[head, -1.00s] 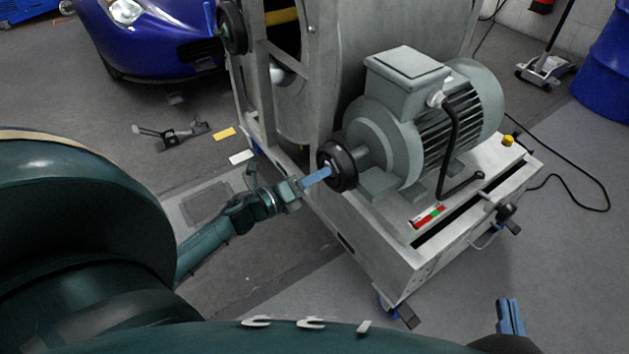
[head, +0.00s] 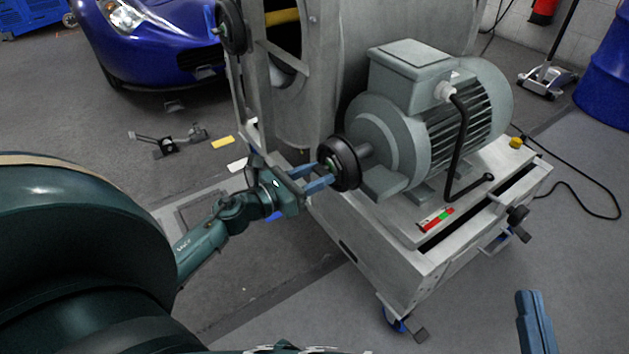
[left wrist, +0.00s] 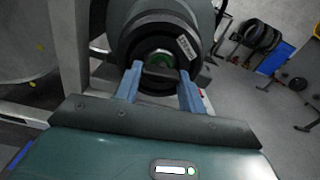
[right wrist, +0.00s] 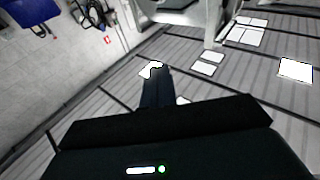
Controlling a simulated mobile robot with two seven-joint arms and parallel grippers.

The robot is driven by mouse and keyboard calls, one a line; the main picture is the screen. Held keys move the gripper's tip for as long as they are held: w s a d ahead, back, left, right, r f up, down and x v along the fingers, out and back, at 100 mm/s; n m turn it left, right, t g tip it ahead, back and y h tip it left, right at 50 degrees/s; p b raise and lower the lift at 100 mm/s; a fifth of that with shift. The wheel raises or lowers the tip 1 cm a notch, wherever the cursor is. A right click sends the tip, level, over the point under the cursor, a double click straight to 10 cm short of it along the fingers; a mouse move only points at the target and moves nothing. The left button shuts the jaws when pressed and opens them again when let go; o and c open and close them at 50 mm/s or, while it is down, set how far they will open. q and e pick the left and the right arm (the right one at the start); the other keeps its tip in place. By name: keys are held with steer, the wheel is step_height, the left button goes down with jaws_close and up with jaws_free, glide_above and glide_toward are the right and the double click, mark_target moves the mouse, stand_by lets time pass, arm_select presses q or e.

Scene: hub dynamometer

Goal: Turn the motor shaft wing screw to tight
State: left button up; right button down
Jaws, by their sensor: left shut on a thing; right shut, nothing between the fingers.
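The grey motor (head: 425,125) sits on the metal stand, with a black round hub (head: 340,163) on its shaft end. In the left wrist view the hub (left wrist: 160,25) faces me, with a green centre. The motor shaft wing screw (left wrist: 160,72) is a dark bar across that centre, between my blue fingertips. My left gripper (head: 328,174) reaches the hub face from the left and is shut on the wing screw; the left wrist view shows a finger on either side (left wrist: 159,78). My right gripper (head: 525,295) is shut and empty, low at the right, away from the stand.
A blue car (head: 160,40) is behind left and a blue drum (head: 608,85) at far right. A cable (head: 590,213) lies on the floor.

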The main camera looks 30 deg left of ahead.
arm_select(q)
steer(key=shift+m+b, duration=0.35)
steer(key=shift+m, duration=0.35)
arm_select(e)
steer(key=shift+w+r+n+t+y, duration=0.15)
steer(key=shift+r+n+t+y, duration=0.2)
steer(key=shift+r, duration=0.35)
arm_select(q)
steer(key=o, duration=1)
arm_select(e)
steer(key=shift+f, duration=0.1)
arm_select(q)
steer(key=shift+s, duration=0.1)
steer(key=p+v, duration=0.1)
steer(key=v, duration=1.2)
arm_select(e)
steer(key=shift+s+f+g, duration=0.2)
steer(key=shift+f+g, duration=0.25)
steer(key=shift+f, duration=0.2)
steer(key=shift+r, duration=0.15)
